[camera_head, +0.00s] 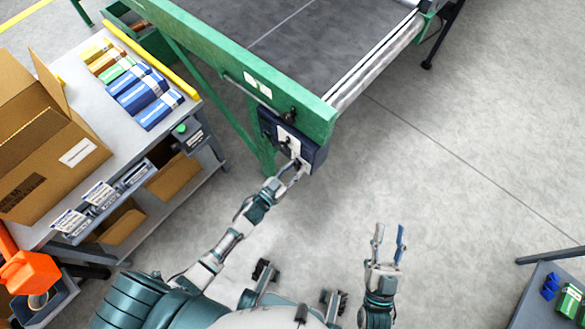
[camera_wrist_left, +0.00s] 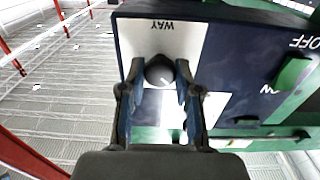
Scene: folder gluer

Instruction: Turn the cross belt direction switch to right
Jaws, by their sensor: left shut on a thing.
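A dark blue control box (camera_head: 314,152) is mounted at the near corner of the green belt frame. In the left wrist view, the box (camera_wrist_left: 240,62) carries a white plate with the upside-down word "WAY" and a dark round switch knob (camera_wrist_left: 160,70). My left gripper (camera_head: 296,170) reaches up to the box, and its fingers are shut on the knob from both sides, as the left wrist view shows (camera_wrist_left: 160,80). The fingers hide part of the knob, so I cannot tell its setting. My right gripper (camera_head: 388,243) is open and empty over the floor.
The green-framed belt table (camera_head: 310,45) stands beyond the box. A grey workbench (camera_head: 150,140) at left holds an open cardboard box (camera_head: 45,140) and colored packs (camera_head: 145,95). A green handle (camera_wrist_left: 293,73) sits near "OFF".

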